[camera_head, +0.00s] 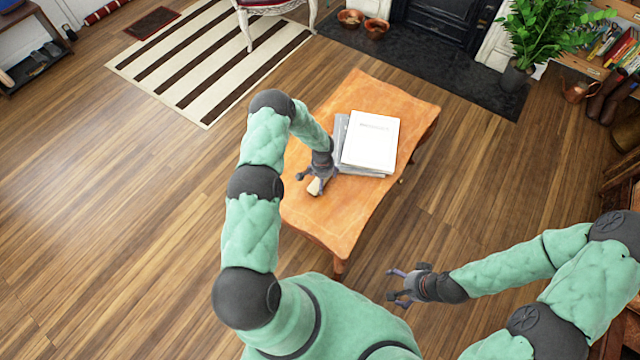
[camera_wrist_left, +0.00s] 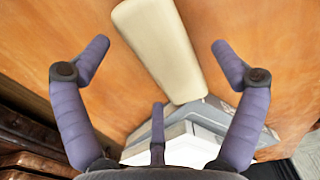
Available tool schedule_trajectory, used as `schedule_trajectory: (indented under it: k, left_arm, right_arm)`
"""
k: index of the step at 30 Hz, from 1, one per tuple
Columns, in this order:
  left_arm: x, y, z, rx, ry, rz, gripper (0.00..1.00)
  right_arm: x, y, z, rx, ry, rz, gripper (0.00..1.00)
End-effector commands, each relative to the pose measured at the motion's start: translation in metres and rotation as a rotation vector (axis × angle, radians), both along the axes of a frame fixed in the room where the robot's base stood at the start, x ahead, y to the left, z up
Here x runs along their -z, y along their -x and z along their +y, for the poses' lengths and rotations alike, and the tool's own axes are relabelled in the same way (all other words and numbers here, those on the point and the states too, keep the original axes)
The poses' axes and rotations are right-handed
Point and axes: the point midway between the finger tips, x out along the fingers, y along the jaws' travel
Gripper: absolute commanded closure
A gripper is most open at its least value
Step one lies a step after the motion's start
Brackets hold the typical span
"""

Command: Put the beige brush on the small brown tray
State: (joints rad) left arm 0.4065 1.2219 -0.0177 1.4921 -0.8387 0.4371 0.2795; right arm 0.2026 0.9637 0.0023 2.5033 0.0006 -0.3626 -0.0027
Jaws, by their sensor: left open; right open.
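The beige brush (camera_head: 315,187) lies on the orange wooden table (camera_head: 330,220), near its left edge. My left gripper (camera_head: 311,178) is just above it, partly covering it in the head view. In the left wrist view the brush (camera_wrist_left: 160,50) shows as a pale block between the spread fingers, with a clear gap on both sides. The left gripper is open and empty. My right gripper (camera_head: 400,287) is open and empty, over the floor to the right of the table's near end. I cannot make out a small brown tray in either view.
A white book or box (camera_head: 370,142) lies on grey ones (camera_head: 341,135) on the table, right beside my left gripper. The near end of the table is bare. A striped rug (camera_head: 200,60), a potted plant (camera_head: 515,78) and the dark hearth (camera_head: 420,60) lie beyond.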

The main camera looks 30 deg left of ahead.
Motion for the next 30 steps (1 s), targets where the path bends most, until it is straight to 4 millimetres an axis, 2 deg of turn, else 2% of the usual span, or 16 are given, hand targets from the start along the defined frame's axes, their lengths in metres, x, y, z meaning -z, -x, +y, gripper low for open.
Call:
schedule_trajectory:
  k: [1,4,13,18,20,22,23,30]
  left_arm:
    - [0.01,0.0,0.0,-0.001,0.0,0.0,0.05]
    - [0.018,0.0,0.0,-0.001,0.0,0.0,0.05]
    - [0.019,0.0,0.0,-0.001,-0.001,-0.001,0.05]
    - [0.019,0.0,0.0,-0.001,-0.001,-0.001,0.53]
    - [0.019,0.0,0.0,-0.001,-0.001,-0.001,0.69]
    - [0.02,0.0,0.0,-0.001,0.0,0.0,0.69]
    - [0.019,0.0,0.0,-0.001,-0.001,-0.001,0.75]
    - [0.018,0.0,0.0,-0.001,0.0,0.0,0.75]
  right_arm:
    - [0.005,0.0,0.0,0.0,0.0,0.0,0.1]
    - [0.007,0.0,0.0,0.0,0.0,0.0,0.1]
    - [0.006,0.0,0.0,0.0,0.0,0.0,0.1]
    - [0.006,0.0,0.0,0.0,0.0,0.0,0.1]
    - [0.006,0.0,0.0,0.0,0.0,0.0,0.1]
    - [0.006,0.0,0.0,0.0,0.0,0.0,0.1]
    - [0.006,0.0,0.0,0.0,0.0,0.0,0.1]
    - [0.006,0.0,0.0,0.0,0.0,0.0,0.1]
